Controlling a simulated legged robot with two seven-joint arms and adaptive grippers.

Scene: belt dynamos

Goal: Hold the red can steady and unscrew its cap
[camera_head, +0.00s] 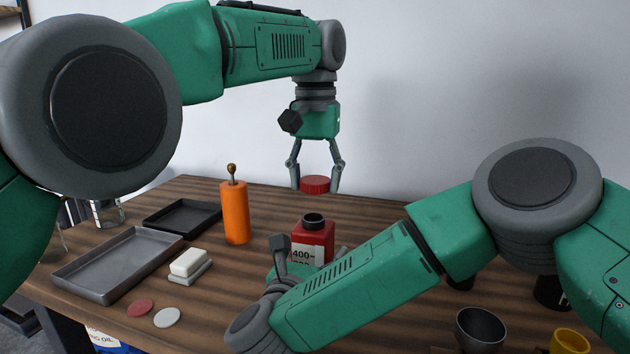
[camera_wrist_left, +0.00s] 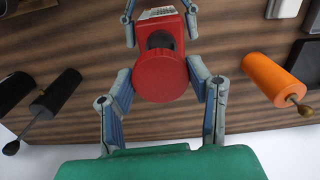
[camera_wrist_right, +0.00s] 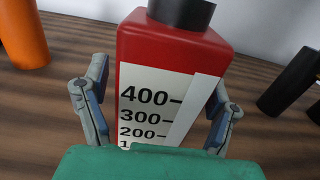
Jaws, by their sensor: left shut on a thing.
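The red can (camera_head: 318,232) stands upright on the wooden table with a white scale label and a bare black neck (camera_head: 313,219). The round red cap (camera_head: 315,184) is off the can, in the air above the neck. My left gripper (camera_head: 316,188) points down and is shut on the cap; the left wrist view shows the cap (camera_wrist_left: 159,76) between its fingers. In the head view my right forearm hides the can's lower part.
Left of the can are an orange cylinder (camera_head: 235,212) with a knob, a white block (camera_head: 188,262), a grey tray (camera_head: 118,268), a black tray (camera_head: 182,214) and two flat discs (camera_head: 166,317). A dark cup (camera_head: 480,330) and a yellow cup (camera_head: 569,341) are front right.

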